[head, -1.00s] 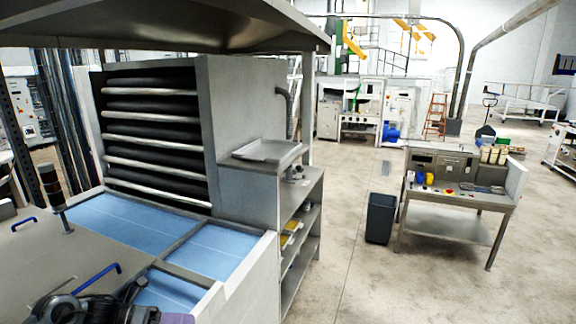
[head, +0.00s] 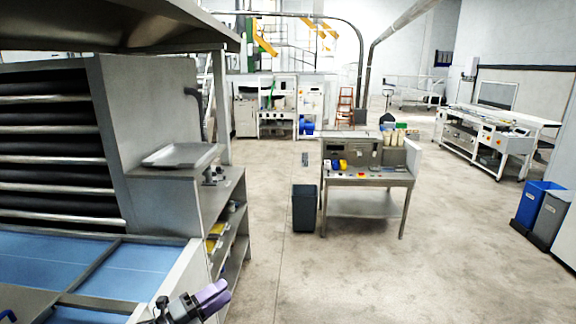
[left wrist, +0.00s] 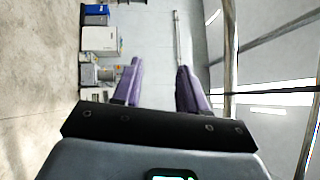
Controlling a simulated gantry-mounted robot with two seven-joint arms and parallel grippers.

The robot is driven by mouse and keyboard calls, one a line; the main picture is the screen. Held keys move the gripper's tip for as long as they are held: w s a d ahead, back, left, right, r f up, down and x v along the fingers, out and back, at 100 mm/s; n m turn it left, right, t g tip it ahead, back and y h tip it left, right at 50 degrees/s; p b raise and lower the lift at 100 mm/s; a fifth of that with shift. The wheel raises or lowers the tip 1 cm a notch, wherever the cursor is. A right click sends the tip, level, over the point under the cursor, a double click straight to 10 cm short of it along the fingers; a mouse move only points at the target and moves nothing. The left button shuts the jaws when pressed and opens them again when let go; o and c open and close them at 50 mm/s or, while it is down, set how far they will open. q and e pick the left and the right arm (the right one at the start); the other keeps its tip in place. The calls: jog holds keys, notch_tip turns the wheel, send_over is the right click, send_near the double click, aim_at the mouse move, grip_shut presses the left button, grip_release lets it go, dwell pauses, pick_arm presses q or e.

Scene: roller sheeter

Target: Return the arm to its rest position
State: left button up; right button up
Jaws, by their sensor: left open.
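My left gripper (head: 212,298) shows at the bottom of the head view, with purple fingers, in front of the corner of the roller sheeter (head: 165,120). In the left wrist view its two purple fingers (left wrist: 157,85) stand apart with nothing between them. Beyond them are the grey wall and floor, seen turned sideways. Most of my left arm is out of the head view. My right gripper is in neither view.
The sheeter's blue panels (head: 110,268) lie at the lower left. A grey shelf unit (head: 230,225) stands beside it. A dark bin (head: 304,208) and a metal workbench (head: 366,190) stand further off.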

pick_arm(q)
jog(key=w+a+f+n+y, duration=0.3)
jog(key=a+f+n+y, duration=0.2)
jog(key=a+n+y, duration=0.3)
jog(key=w+a+f+n+y, duration=0.3)
jog(key=a+f+n+y, duration=0.35)
jog(key=a+n, duration=0.25)
jog(key=s+a+f+n+g+y, duration=0.55)
jog(key=s+a+n+g, duration=0.35)
jog(key=s+n, duration=0.25)
jog(key=s+d+f+m+h+b, duration=0.1)
jog(key=s+d+f+h+b, duration=0.35)
jog(key=s+d+f, duration=1.1)
jog(key=s+d+b, duration=0.3)
jog(key=s, duration=0.6)
jog(key=s+d+b, duration=0.2)
jog(key=s+b, duration=0.1)
jog(key=s, duration=0.7)
notch_tip(320, 180, up, 16)
jog(key=p, duration=1.6)
jog(key=shift+s+d, duration=0.15)
jog(key=shift+d, duration=0.1)
